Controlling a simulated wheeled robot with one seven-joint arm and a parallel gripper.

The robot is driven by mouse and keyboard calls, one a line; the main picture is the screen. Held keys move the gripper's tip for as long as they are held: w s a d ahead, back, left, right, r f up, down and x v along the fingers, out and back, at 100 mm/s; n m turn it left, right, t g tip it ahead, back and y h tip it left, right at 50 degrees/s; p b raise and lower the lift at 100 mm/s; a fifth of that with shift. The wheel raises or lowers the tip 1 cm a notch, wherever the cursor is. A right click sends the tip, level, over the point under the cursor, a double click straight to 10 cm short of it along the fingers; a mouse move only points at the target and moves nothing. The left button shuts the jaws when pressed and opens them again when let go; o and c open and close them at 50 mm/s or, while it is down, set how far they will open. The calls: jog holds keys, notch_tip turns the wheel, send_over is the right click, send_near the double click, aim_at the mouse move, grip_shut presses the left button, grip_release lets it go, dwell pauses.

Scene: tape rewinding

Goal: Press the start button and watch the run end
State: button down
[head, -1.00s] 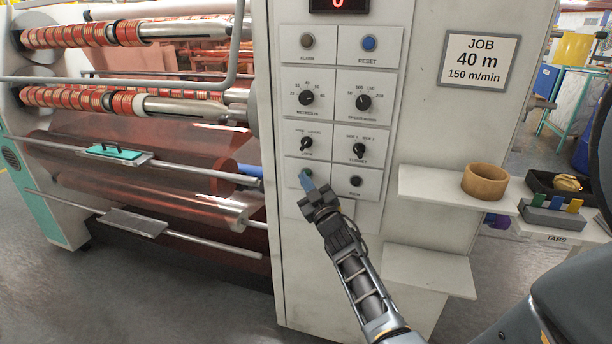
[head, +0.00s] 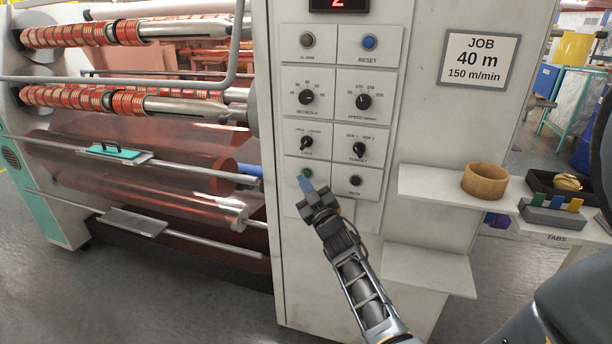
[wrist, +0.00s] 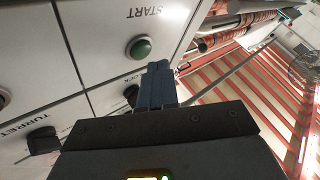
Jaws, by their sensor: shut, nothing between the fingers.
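The green start button (head: 307,172) is on the lower left plate of the white control panel. It also shows in the wrist view (wrist: 139,47), under the label START. My gripper (head: 308,186) is shut and empty, its blue fingers just below the button in the head view. In the wrist view the fingertips (wrist: 158,68) are beside the button, and the button's whole face shows, so they look clear of it. The red display (head: 338,4) at the top of the panel reads 2; its upper edge is cut off.
The rewinding machine's red rolls (head: 85,98) and film are left of the panel. Knobs (head: 363,102) and a blue reset button (head: 368,43) are above my gripper. Two shelves are at right, the upper holding a brown ring (head: 485,181). A job sign (head: 478,60) reads 40 m, 150 m/min.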

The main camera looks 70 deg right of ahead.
jog(key=shift+a, duration=0.15)
jog(key=shift+s+a+b, duration=0.2)
jog(key=shift+a+b, duration=0.9)
jog(key=shift+a, duration=1.3)
